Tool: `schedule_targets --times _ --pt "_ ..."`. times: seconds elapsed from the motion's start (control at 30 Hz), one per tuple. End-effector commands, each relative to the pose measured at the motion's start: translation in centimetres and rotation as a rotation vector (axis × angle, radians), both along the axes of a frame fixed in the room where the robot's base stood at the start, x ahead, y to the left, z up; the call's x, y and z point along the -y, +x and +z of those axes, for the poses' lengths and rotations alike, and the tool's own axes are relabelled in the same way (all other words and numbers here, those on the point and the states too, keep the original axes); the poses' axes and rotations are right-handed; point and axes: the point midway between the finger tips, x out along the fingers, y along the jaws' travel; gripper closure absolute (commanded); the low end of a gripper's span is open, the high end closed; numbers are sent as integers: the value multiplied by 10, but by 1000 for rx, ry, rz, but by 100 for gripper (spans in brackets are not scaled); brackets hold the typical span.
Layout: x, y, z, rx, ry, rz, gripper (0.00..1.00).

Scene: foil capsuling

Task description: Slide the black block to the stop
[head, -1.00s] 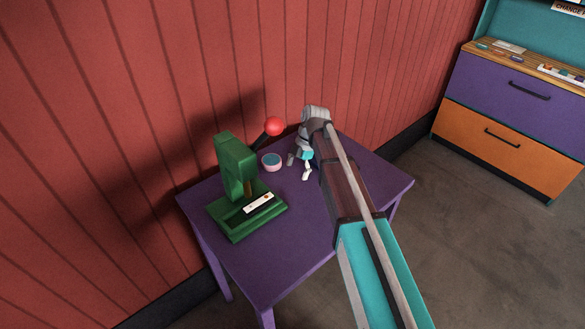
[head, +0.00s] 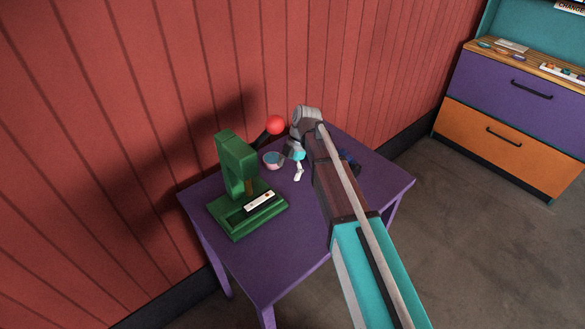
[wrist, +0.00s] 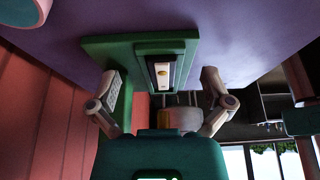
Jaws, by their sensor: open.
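A green press (head: 236,165) stands on the left part of the purple table. The black block (head: 260,202), with a pale strip on it, lies on the press's green base (head: 236,229). The pale strip has a gold dot in the wrist view, where the block (wrist: 164,72) appears between and beyond my fingers. My gripper (head: 295,165) is to the right of the press, above the table, open and empty. In the wrist view my gripper (wrist: 161,80) has its two fingers wide apart. I cannot see the stop clearly.
A small pinkish cup with a blue inside (head: 272,160) stands between the press and my gripper. The press's lever ends in a red ball (head: 276,125). A dark blue thing (head: 350,162) lies partly behind my arm. The purple table's (head: 275,265) front is clear.

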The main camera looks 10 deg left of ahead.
Motion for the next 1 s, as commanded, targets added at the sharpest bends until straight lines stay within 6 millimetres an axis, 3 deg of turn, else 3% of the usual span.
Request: schedule_targets --times 0.67,1.0 --pt "-62 -74 0 0 1 2 0" --pt "-68 -80 -30 0 0 0 0"
